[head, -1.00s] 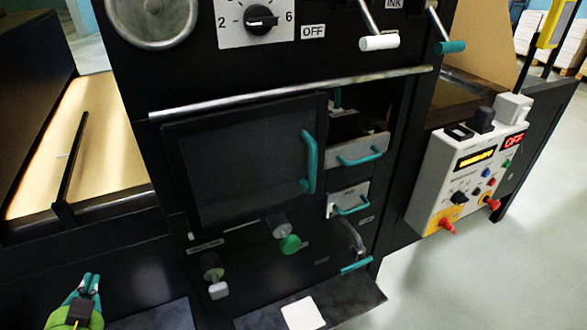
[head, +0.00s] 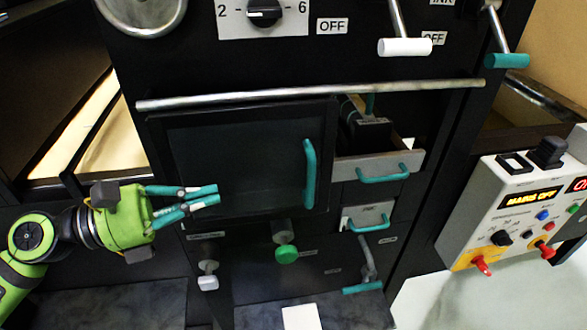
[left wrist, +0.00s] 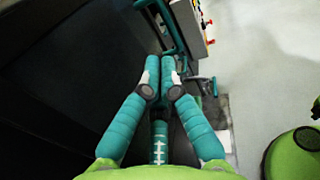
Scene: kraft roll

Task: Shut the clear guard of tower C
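The guard (head: 245,150) is a dark see-through panel in a black frame on the front of the black machine in the head view. Its upright teal handle (head: 309,174) is near its right edge. I cannot tell surely how far it stands from the machine. My left gripper (head: 218,194) is in front of the panel's lower left part, pointing right, apart from the handle. Its teal fingers lie close together with nothing between them, as the left wrist view (left wrist: 160,66) also shows. My right gripper is not in view. No tower letter is readable.
A metal rail (head: 310,94) runs above the guard. An open drawer (head: 378,166) with a teal handle juts out to the right. A green knob (head: 287,255) sticks out below. A control box (head: 520,205) stands at the right.

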